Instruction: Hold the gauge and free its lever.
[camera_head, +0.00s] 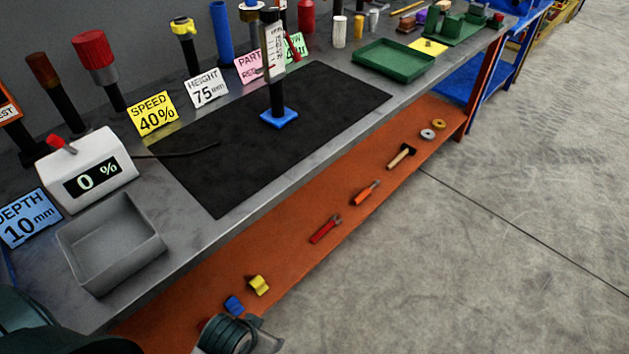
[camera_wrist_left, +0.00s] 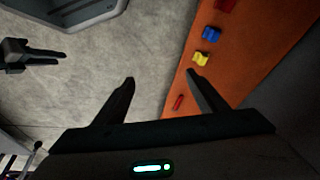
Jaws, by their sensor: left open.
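The gauge stands upright on the black mat (camera_head: 330,105) in the head view. It has a blue base (camera_head: 279,117), a dark column (camera_head: 276,95) and a white scale plate (camera_head: 274,48) with dark marks. A small red part (camera_head: 264,70), perhaps the lever, shows beside the column; its setting is too small to tell. My left gripper (camera_wrist_left: 160,77) is open and empty in the left wrist view, over the floor and orange shelf, away from the gauge. A dark two-pronged shape (camera_wrist_left: 35,56) at left there looks like my right gripper; its jaws are unclear.
A grey bin (camera_head: 110,243) and a white display box (camera_head: 90,172) reading 0 % stand on the bench's left part. Colored cards and upright handles line the back. A green tray (camera_head: 394,60) is right of the mat. Tools lie on the orange shelf (camera_head: 300,250).

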